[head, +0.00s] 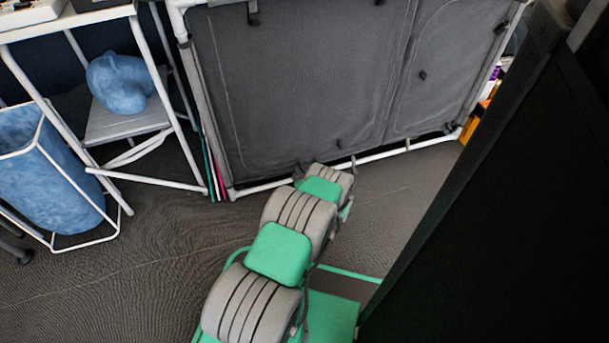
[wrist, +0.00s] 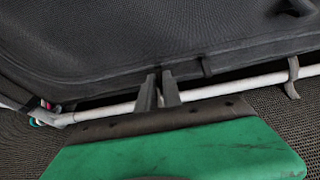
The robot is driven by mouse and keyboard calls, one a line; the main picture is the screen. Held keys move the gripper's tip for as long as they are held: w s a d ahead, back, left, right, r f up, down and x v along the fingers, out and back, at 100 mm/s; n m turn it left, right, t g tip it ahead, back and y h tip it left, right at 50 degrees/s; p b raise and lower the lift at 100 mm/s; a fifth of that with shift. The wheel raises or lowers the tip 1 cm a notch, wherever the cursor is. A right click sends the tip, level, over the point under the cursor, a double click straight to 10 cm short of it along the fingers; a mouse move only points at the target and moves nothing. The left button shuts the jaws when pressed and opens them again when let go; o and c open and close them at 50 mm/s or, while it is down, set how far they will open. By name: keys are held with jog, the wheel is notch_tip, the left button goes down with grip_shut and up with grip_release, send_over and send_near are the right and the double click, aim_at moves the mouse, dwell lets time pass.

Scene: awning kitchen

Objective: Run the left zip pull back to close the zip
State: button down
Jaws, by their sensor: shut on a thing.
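A grey fabric cupboard front (head: 300,80) hangs in a white tube frame, with curved seams or zip lines on its two panels. In the wrist view the panel's dark lower edge (wrist: 110,84) runs just above the white bottom tube. My gripper (wrist: 159,80) is at that lower edge, its two dark fingers close together and reaching up across the tube. It is shut on the left zip pull, which is mostly hidden between the fingertips. In the head view my arm reaches to the cupboard's bottom edge and hides the fingertips.
The white bottom tube (wrist: 225,89) lies close to my fingers, with a grey clip (wrist: 292,78) to the right. A white-framed stand with a blue bundle (head: 121,83) and a blue bag (head: 45,170) stand at left. A large black panel (head: 510,210) fills the right. Patterned floor (head: 130,270) is clear at lower left.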

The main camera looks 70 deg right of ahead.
jog(key=shift+s+d+r, duration=0.1)
jog(key=shift+s+d, duration=0.35)
jog(key=c, duration=1.5)
grip_release()
jog(key=shift+s, duration=0.15)
jog(key=p+v, duration=0.3)
jog(key=v, duration=0.4)
jog(key=shift+s+a+p, duration=0.2)
jog(key=shift+a+p, duration=0.15)
